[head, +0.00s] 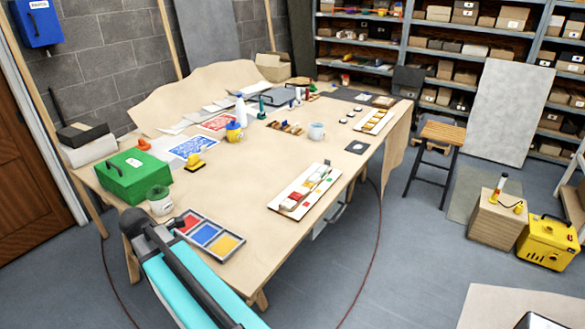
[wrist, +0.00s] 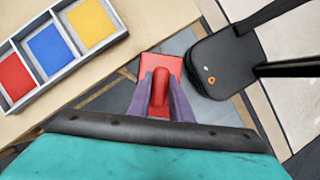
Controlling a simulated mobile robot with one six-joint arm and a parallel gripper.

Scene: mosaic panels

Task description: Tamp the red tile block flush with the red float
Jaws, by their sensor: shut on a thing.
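In the wrist view my gripper (wrist: 161,85) is shut on the red float (wrist: 174,65), with its two purple-grey fingers on either side of the red handle. The float's red plate shows beyond the fingers. In the head view my turquoise arm reaches in from the bottom, and the gripper and float are not clearly seen there. The white mosaic panel (head: 311,201) lies on the table to the right of my arm. The red tile block (head: 290,204) is near the panel's front end. Whether it stands proud is too small to tell.
A tray with red, blue and yellow compartments (head: 239,258) sits beside my arm and shows in the wrist view (wrist: 22,103). A green box (head: 125,180) and a jar (head: 160,202) stand to the left. Bare table lies between tray and panel.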

